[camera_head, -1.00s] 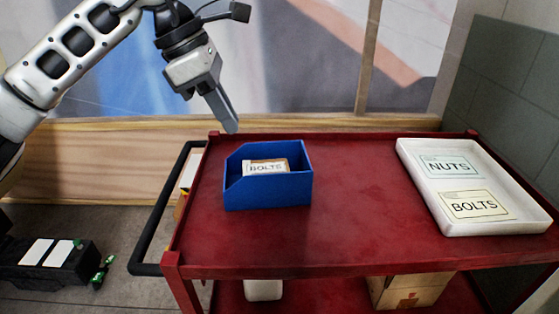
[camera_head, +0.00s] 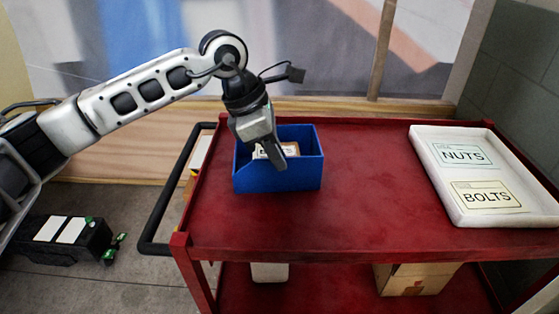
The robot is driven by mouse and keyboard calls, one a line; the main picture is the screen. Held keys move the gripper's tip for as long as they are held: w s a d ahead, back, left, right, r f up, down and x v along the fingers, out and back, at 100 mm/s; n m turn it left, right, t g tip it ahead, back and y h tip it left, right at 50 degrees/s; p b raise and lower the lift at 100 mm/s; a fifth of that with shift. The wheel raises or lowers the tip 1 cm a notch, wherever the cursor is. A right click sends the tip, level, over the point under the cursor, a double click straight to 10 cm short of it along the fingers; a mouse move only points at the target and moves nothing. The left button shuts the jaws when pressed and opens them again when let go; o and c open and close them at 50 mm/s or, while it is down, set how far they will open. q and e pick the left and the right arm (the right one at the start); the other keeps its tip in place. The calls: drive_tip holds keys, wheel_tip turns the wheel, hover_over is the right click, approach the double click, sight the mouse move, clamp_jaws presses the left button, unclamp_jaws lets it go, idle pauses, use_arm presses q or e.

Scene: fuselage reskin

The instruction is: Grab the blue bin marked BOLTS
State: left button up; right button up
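The blue bin (camera_head: 290,178) stands upright on the left part of the red cart's top. A white label (camera_head: 291,149) inside it is mostly hidden behind my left gripper (camera_head: 279,163). My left gripper points down at the bin, and its fingers overlap the bin's opening in the head view. I cannot tell whether they touch the bin, or whether they are open or shut, as they line up one behind the other. My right gripper is not in view.
The red cart top (camera_head: 365,185) is clear between the bin and a white tray (camera_head: 468,218) with NUTS and BOLTS labels at the right. A black handle (camera_head: 166,195) sticks out at the cart's left. A cardboard box (camera_head: 415,281) sits on the lower shelf.

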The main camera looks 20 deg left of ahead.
sight(303, 173)
use_arm(q)
drive_tip(key=shift+x, duration=1.25)
drive_tip(key=shift+w, duration=0.1)
clamp_jaws()
drive_tip(key=shift+r, duration=0.15)
